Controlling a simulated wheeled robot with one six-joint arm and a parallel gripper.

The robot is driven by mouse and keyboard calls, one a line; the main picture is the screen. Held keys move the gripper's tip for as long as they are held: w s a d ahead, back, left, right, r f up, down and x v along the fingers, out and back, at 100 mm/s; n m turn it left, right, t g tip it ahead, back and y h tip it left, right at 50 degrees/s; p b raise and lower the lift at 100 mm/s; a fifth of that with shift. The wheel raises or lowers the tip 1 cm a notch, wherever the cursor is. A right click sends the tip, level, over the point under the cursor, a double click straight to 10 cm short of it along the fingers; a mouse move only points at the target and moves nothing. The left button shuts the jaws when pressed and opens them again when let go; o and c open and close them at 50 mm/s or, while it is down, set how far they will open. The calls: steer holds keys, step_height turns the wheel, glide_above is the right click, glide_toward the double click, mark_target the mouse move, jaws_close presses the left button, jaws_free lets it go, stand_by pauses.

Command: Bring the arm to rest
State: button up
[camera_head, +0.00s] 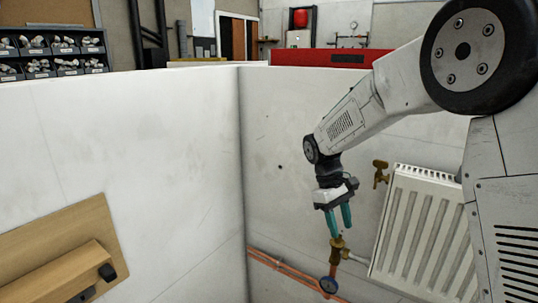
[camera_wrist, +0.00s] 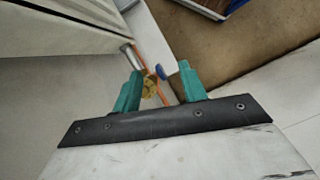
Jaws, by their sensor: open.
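My gripper (camera_head: 338,216) hangs from my arm, fingers pointing down, just above a brass valve (camera_head: 337,243) on the copper pipe beside the radiator. In the head view the teal fingertips are close to the valve top; I cannot tell whether they touch it. In the wrist view my gripper (camera_wrist: 160,88) has its two teal fingers apart, with the brass fitting (camera_wrist: 150,88) showing beyond the gap. Nothing is held between the fingers.
A white ribbed radiator (camera_head: 421,232) stands right of my gripper, with a brass tap (camera_head: 380,173) above its left side. White partition walls (camera_head: 130,150) enclose the bay; a wooden block (camera_head: 60,270) is at left.

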steer(key=s+d+r+m+t+y, duration=0.1)
steer(key=s+d+r+m, duration=0.1)
steer(key=s, duration=0.8)
steer(key=s+d+r+m+t+y, duration=0.1)
steer(key=s+r, duration=0.4)
steer(key=s, duration=0.6)
steer(key=s+d+r+m+t, duration=0.2)
steer(key=s+d+r+m, duration=0.1)
steer(key=s, duration=0.8)
steer(key=shift+r+m+t+y, duration=0.4)
steer(key=shift+r+m, duration=0.2)
steer(key=shift+s, duration=0.1)
stand_by(4.1)
